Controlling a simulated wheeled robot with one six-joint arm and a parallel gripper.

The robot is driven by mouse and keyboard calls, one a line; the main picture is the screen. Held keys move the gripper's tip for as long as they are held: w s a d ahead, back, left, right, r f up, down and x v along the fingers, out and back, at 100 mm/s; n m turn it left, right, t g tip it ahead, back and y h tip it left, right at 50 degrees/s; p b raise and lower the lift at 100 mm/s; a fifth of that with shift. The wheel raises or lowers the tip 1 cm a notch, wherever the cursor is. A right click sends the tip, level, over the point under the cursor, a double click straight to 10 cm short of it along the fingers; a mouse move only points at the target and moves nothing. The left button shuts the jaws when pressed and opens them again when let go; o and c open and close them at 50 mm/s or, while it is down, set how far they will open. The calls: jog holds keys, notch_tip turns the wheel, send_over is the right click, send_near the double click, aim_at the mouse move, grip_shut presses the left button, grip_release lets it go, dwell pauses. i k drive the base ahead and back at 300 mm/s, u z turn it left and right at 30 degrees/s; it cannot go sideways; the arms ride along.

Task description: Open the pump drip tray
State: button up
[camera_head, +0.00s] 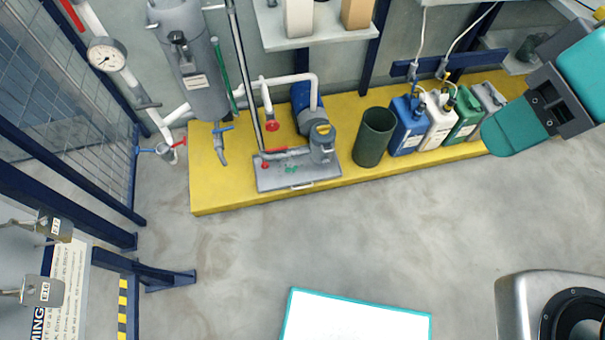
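A small pale handle (302,187) shows at the tray's front edge. Green stains lie on the grey top. I cannot tell whether any part of the tray is pulled out. A teal and dark grey part of my arm reaches in at the upper right, well away from the tray.
A dark green bin (374,137) and several jugs, including a blue one (409,125), stand right of the pump on the yellow platform (222,198). A grey tank (190,65) and pipes are behind left. Grey floor (330,235) in front is clear.

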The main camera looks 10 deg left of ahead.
aim_at(300, 171)
jog(key=u, duration=0.6)
jog(key=i, duration=0.8)
jog(key=u, duration=0.75)
